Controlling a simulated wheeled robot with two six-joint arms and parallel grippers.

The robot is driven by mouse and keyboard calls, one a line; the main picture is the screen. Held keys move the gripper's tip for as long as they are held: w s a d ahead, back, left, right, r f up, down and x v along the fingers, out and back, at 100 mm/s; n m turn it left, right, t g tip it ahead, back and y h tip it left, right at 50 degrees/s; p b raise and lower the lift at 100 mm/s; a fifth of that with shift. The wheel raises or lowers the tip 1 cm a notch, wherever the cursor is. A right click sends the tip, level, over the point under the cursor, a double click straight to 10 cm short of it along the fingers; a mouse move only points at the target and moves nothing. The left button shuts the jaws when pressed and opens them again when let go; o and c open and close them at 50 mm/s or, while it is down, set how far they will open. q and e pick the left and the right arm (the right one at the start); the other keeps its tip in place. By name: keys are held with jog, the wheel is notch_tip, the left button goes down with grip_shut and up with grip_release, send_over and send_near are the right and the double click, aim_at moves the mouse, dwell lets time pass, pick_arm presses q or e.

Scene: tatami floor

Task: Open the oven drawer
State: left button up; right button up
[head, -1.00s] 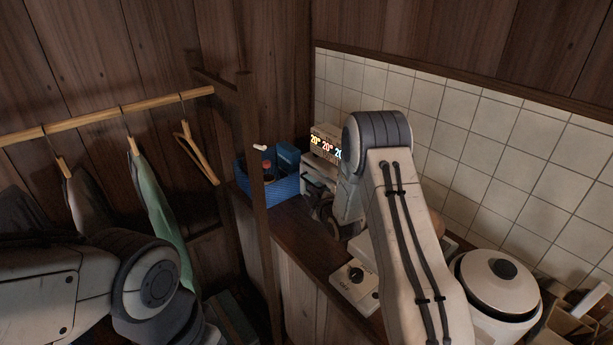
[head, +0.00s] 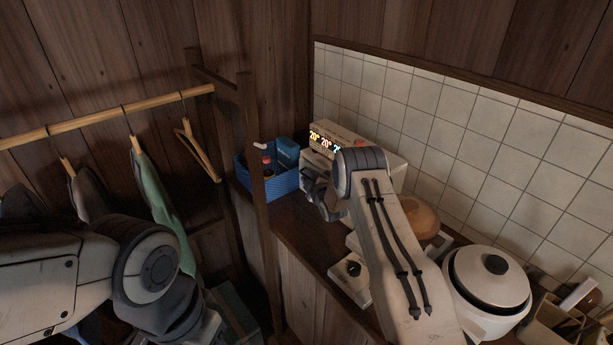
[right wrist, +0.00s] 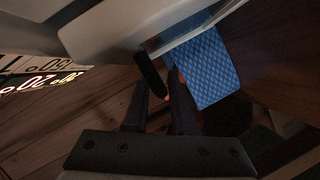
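The oven (head: 385,158) is a pale box with a lit number display, standing on the counter against the tiled wall. In the right wrist view its pale front (right wrist: 110,30) fills the top, and a dark handle (right wrist: 150,74) sticks out of it. My right gripper (head: 318,192) is at the oven's front left. In the right wrist view its two dark fingers (right wrist: 160,100) are apart, with the handle's end close to the gap between their tips. I cannot tell whether they touch it. My right arm hides much of the oven front. My left gripper is out of view; only its arm shows.
A blue basket (head: 284,187) with bottles stands left of the oven. A round brown thing (head: 420,217), a white rice cooker (head: 487,285) and a small pale device (head: 350,278) share the counter. A clothes rack (head: 110,117) stands left, its post close to the counter.

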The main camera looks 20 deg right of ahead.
jog(key=shift+w, duration=0.2)
grip_shut()
jog(key=shift+f, duration=0.1)
dwell(1.3)
